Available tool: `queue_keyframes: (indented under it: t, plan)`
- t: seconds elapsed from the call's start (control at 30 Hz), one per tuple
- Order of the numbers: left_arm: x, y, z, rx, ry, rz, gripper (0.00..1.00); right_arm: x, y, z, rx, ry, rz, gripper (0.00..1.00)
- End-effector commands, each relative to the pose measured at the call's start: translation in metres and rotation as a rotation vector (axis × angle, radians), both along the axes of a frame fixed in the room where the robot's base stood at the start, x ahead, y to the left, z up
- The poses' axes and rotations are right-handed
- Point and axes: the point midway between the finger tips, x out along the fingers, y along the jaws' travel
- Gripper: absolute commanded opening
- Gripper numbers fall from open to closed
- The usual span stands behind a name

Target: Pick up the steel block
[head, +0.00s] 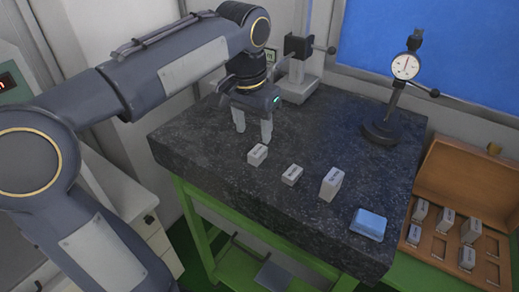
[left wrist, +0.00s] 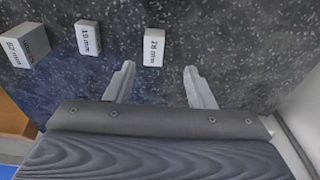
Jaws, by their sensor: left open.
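Three grey steel blocks stand in a row on the dark granite slab (head: 210,150): a left block (head: 257,155), a smaller middle block (head: 292,175) and a taller right block (head: 332,184). My left gripper (head: 253,131) points down over the slab, just behind the left block, open with nothing between its fingers. In the left wrist view, the left block (left wrist: 154,47) lies just beyond the open fingertips (left wrist: 159,68), nearer the left finger. The middle block (left wrist: 87,38) and right block (left wrist: 26,45) show farther left. The blocks bear printed mm labels. My right gripper is not visible.
A dial gauge on a stand (head: 382,125) and a grey post fixture (head: 298,75) stand at the slab's back. A blue block-like item (head: 368,224) lies near the front right corner. An open wooden case (head: 450,185) with several blocks is at right.

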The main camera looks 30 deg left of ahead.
Motion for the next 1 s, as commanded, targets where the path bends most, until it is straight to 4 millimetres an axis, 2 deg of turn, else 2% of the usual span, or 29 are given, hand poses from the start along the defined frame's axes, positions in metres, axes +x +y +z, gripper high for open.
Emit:
queue_keyframes:
  t: [0.33, 0.47, 0.67, 1.0]
  plan:
    - [0.0, -0.007, -0.048, -0.001, 0.002, 0.002, 0.49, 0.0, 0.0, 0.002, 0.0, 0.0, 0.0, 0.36]
    - [0.001, -0.008, -0.055, -0.001, -0.001, 0.001, 0.49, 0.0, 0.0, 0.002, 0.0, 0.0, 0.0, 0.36]
    - [0.001, -0.008, -0.055, -0.002, -0.002, 0.001, 0.49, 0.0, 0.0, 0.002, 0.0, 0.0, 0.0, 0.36]
    - [0.001, -0.008, -0.055, -0.002, -0.002, 0.001, 0.05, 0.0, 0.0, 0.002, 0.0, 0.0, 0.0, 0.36]
